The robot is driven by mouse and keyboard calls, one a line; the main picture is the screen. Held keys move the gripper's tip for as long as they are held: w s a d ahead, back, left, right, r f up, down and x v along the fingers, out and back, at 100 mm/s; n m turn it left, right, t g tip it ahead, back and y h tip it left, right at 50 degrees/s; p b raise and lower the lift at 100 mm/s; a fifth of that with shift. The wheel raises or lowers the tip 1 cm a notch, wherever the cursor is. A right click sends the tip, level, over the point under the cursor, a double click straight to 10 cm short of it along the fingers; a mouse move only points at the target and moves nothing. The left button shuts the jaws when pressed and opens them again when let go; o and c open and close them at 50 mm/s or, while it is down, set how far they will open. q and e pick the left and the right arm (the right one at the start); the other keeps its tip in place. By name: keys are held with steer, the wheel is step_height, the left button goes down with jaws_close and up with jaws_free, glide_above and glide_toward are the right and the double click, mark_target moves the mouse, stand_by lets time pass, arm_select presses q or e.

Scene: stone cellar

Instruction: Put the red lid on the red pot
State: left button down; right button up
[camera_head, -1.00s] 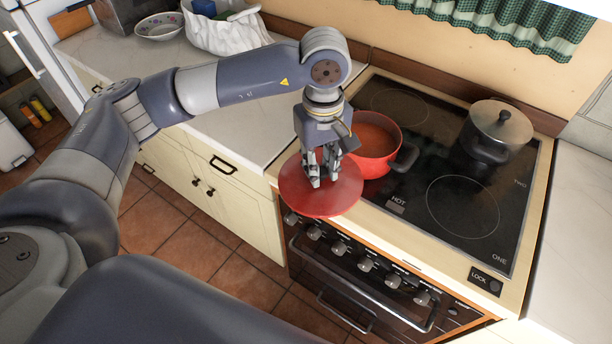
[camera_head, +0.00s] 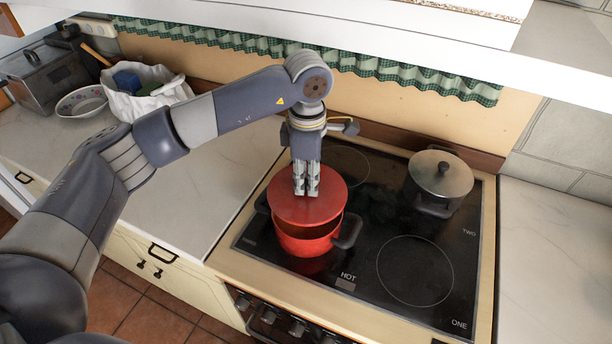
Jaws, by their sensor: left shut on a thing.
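The red pot (camera_head: 305,243) stands on the left front part of the black cooktop, with a dark handle at its right and another at its left. My left gripper (camera_head: 306,192) is shut on the red lid (camera_head: 283,207) at its middle, where the fingers hide the knob. The lid is over the back part of the pot's opening. A strip of the dark inside shows between the lid's front edge and the pot's front rim. I cannot tell whether the lid touches the rim. My right gripper is not in view.
A steel pot with a lid (camera_head: 441,174) stands at the back right of the cooktop (camera_head: 360,278). A white bag (camera_head: 146,98) and a bowl (camera_head: 82,100) are on the left counter (camera_head: 215,165). A white shelf edge (camera_head: 400,52) crosses above.

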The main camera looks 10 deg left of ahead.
mark_target(307, 196)
arm_select(q)
steer(key=shift+f, duration=0.6)
steer(key=shift+w+f+b, duration=0.1)
steer(key=shift+f+b, duration=0.2)
steer(key=shift+f, duration=0.1)
step_height(307, 196, down, 2)
steer(key=shift+b, duration=0.35)
steer(key=shift+f, duration=0.3)
steer(key=shift+f+b, duration=0.4)
steer(key=shift+b, duration=0.15)
steer(key=shift+f, duration=0.25)
steer(key=shift+w+f+b, duration=0.1)
steer(key=shift+f+b, duration=0.1)
steer(key=shift+b, duration=0.3)
steer(key=c, duration=1.3)
jaws_free()
step_height(307, 196, up, 12)
steer(key=shift+r, duration=0.1)
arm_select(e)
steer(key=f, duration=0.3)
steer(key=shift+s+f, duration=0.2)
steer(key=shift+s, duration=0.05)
